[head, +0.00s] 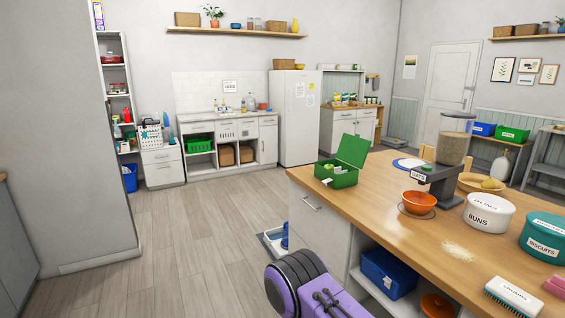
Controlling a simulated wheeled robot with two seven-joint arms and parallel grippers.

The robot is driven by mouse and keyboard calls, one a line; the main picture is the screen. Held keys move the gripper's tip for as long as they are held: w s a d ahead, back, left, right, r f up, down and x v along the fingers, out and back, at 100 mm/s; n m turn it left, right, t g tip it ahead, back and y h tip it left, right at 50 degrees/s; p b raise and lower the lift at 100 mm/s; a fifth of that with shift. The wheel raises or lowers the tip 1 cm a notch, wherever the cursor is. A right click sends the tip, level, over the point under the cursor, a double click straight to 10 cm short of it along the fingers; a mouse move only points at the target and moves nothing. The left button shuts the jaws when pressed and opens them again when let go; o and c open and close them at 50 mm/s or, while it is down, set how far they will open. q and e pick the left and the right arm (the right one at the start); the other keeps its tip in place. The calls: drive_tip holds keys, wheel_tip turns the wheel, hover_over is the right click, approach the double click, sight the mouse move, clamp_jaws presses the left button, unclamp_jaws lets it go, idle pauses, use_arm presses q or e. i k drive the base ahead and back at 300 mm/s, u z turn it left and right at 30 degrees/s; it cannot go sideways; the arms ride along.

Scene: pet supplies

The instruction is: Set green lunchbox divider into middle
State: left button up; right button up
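A green lunchbox (346,181) stands on the near left end of the wooden counter (385,212). Its lid (352,150) is raised and leans back to the right. A small pale thing shows at the left of its opening. It is too small to tell whether this is the divider or food. I cannot make out a separate green divider. Neither of my grippers shows in this view.
A dispenser (447,158) labelled OATS, an orange bowl (418,202), a BUNS tin (488,212) and a BISCUITS tin (545,238) stand right of the lunchbox. A purple and black thing (315,294) is low in front of the counter. The floor (190,235) at left is clear.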

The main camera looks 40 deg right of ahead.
sight(337, 171)
drive_tip(key=u, duration=0.2)
drive_tip(key=i, duration=0.9)
drive_tip(key=z, duration=0.55)
drive_tip(key=i, duration=0.8)
drive_tip(key=z, duration=0.8)
